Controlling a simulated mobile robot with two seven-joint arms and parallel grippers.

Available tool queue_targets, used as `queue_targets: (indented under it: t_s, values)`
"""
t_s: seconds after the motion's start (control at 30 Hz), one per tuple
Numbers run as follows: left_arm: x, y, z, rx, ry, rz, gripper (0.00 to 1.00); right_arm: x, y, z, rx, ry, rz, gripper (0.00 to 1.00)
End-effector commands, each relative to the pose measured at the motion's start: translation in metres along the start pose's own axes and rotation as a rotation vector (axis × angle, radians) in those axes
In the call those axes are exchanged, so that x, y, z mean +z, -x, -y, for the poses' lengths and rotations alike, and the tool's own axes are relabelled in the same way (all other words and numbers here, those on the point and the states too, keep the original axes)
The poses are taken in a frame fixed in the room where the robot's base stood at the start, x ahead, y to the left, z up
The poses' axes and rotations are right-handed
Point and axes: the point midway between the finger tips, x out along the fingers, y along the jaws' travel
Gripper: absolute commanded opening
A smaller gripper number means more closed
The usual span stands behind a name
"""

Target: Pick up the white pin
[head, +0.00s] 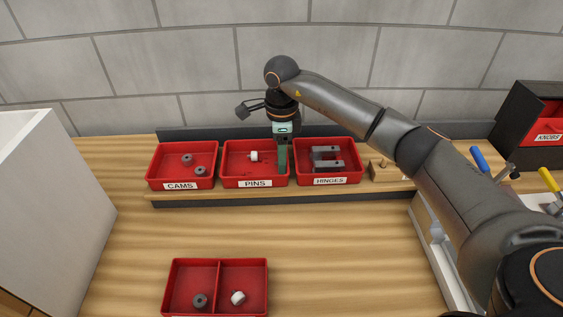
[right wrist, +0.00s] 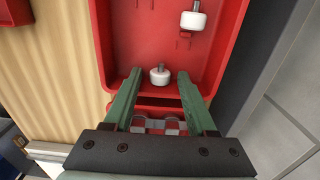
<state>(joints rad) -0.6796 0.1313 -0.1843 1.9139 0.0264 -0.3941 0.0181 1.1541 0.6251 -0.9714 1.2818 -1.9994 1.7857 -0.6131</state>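White pins lie in the red PINS bin (head: 232,179), the middle bin of the row. One white pin (head: 254,155) shows in the head view. The right wrist view shows two: one (right wrist: 159,77) near the bin wall and another (right wrist: 193,20) farther inside. My right gripper (head: 282,165) points down over the right side of the PINS bin. In the right wrist view its green fingers (right wrist: 162,82) are apart, with the nearer pin seen between their tips, not gripped. The gripper hides that pin in the head view. My left gripper is not in view.
The CAMS bin (head: 153,177) and HINGES bin (head: 344,181) flank the PINS bin. A two-part red tray (head: 218,275) in front holds a dark cam (head: 200,300) and a white pin (head: 238,298). Bare table lies between tray and bins.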

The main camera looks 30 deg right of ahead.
Motion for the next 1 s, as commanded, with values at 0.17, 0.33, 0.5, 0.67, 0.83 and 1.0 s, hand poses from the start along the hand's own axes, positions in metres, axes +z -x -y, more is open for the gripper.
queue_targets:
  t_s: [0.17,0.33,0.5,0.67,0.83,1.0]
  values:
    - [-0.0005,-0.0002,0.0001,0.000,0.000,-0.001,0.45,0.0002,0.0004,0.0000,0.000,0.000,0.000,0.36]
    - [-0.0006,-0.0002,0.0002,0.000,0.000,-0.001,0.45,0.0001,0.0005,0.0000,0.000,0.000,0.000,0.16]
    - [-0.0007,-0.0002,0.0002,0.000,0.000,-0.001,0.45,0.0001,0.0006,0.0000,0.000,0.000,0.000,0.00]
    - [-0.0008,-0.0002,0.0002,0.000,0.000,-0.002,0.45,0.0001,0.0006,0.0000,0.000,0.000,0.000,0.00]
    - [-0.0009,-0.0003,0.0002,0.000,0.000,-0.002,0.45,0.0001,0.0006,0.0000,0.000,0.000,0.000,0.00]
    - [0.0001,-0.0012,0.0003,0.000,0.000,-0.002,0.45,0.0002,0.0038,0.0004,-0.001,0.000,0.001,0.00]
